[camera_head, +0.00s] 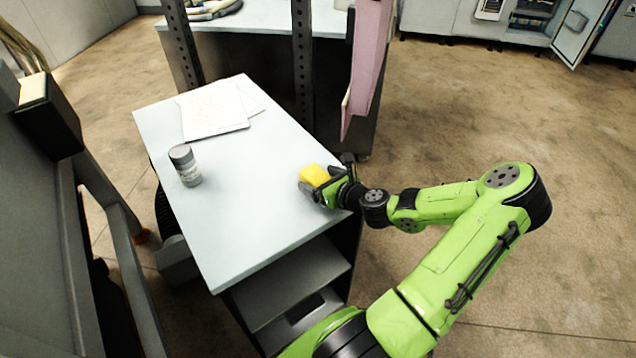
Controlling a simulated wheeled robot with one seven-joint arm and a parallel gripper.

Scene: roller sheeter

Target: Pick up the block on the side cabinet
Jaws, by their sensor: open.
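A yellow block (314,175) lies on the white top of the side cabinet (238,225), near its right edge. My gripper (318,186) is at the block, low over the cabinet top, coming in from the right. Its dark fingers are open and seem to be beside or around the block. The near and lower parts of the block are hidden by the gripper. I cannot tell whether the fingers touch it.
A grey can (185,165) stands on the cabinet's left side. Papers (212,108) lie towards the back. A dark perforated post (302,65) and a pink panel (368,60) rise behind the cabinet. Grey machine parts stand at the left. The floor at the right is clear.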

